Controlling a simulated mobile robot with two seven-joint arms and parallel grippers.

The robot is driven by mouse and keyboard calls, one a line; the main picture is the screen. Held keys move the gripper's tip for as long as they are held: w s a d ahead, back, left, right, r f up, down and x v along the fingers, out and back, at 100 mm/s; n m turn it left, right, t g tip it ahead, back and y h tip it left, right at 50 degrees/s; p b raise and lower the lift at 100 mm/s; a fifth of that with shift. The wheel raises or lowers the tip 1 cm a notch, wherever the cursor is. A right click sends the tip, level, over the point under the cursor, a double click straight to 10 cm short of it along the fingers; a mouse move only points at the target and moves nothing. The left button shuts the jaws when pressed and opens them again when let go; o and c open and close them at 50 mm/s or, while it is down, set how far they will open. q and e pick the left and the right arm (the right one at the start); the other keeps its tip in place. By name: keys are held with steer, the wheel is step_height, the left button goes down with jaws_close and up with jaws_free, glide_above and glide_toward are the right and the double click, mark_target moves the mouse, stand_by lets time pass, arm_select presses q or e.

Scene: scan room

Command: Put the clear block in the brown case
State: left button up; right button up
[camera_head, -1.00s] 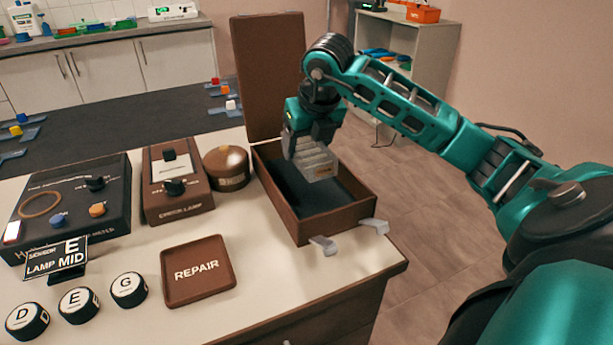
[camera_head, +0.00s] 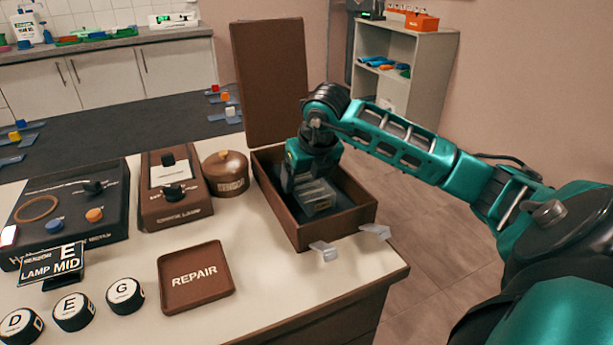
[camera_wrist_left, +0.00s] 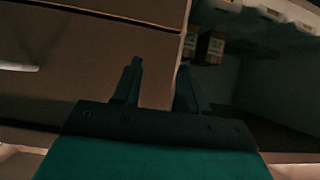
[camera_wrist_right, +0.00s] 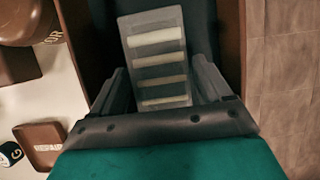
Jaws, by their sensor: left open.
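The brown case (camera_head: 336,234) stands open at the right of the table, its lid (camera_head: 272,85) upright at the back and its inside dark. The clear block (camera_head: 318,197), a see-through grey piece with pale bars across it, is low inside the case. It also shows between the fingers in the right wrist view (camera_wrist_right: 157,55). My right gripper (camera_head: 310,182) reaches down into the case and is shut on the block. Whether the block touches the case floor is hard to tell. My left gripper (camera_wrist_left: 160,75) is open and empty, outside the head view.
A brown REPAIR tray (camera_head: 196,298), a round brown tin (camera_head: 226,173), a lamp box (camera_head: 175,190) and a dark meter box (camera_head: 70,212) stand left of the case. Several lettered knobs (camera_head: 74,311) line the front left. Two clear tabs (camera_head: 324,250) lie before the case.

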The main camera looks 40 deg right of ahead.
arm_select(q)
steer(key=shift+s+d, duration=0.1)
arm_select(e)
steer(key=shift+o, duration=1.3)
steer(key=shift+r, duration=0.1)
steer(key=shift+s+r, duration=0.1)
steer(key=shift+r, duration=0.3)
arm_select(q)
steer(key=shift+s+a+r+p, duration=0.2)
steer(key=shift+s+a+p, duration=0.15)
steer(key=shift+p, duration=0.5)
arm_select(e)
steer(key=v, duration=1.1)
arm_select(q)
steer(key=shift+w+a, duration=0.1)
steer(key=shift+w, duration=0.1)
steer(key=shift+r, duration=0.1)
arm_select(e)
steer(key=shift+s, duration=0.15)
